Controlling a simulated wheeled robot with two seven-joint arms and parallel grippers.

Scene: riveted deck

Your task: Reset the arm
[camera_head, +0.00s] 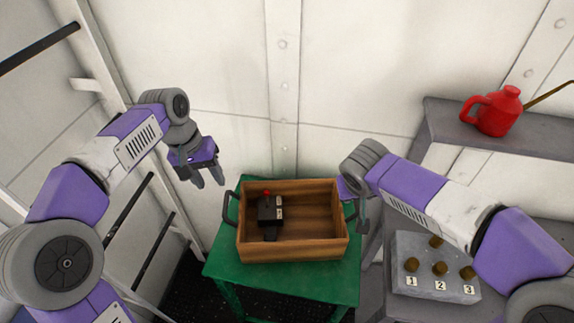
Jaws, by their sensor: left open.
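My left arm comes in from the left, and its gripper (208,181) hangs open and empty in the air, up and left of the wooden box. My right arm comes in from the right. Its gripper (361,218) points down beside the right wall of the box, mostly hidden behind its own wrist; I cannot tell whether it touches the box or how its jaws stand.
The wooden box (292,253) with dark side handles stands on a green table (225,257) and holds a black device (268,212) with a red knob. A red can (497,112) stands on a grey shelf (455,121). A grey block (410,283) with numbered knobs sits below my right arm.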

